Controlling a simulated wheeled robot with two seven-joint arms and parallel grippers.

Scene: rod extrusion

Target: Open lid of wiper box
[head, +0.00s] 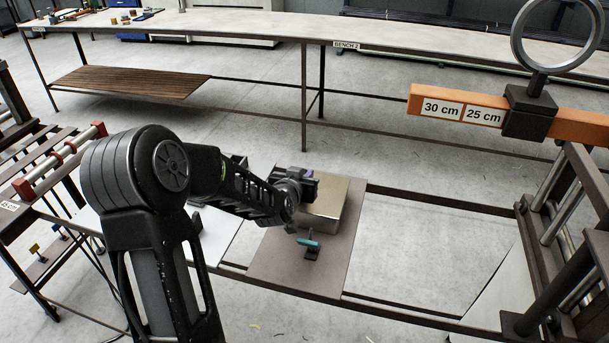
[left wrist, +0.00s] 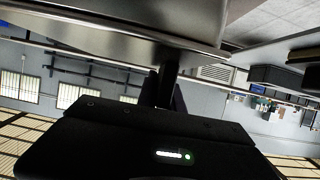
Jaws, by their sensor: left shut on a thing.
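The wiper box (head: 328,207), a tan-grey metal box, stands on a brown board in the head view. My left gripper (head: 309,188) is at the box's upper left edge, and my own wrist hides part of the box there. In the left wrist view, the gripper's dark fingers (left wrist: 168,84) reach up to a shiny metal edge (left wrist: 130,45), which looks like the box's lid. The gripper is shut on it. How far the lid is raised cannot be told. My right gripper is in neither view.
A small stand with a teal piece (head: 308,242) is on the brown board (head: 275,268) in front of the box. An orange beam (head: 435,103) with length labels and a ring is at the right. A long bench (head: 250,30) runs along the back.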

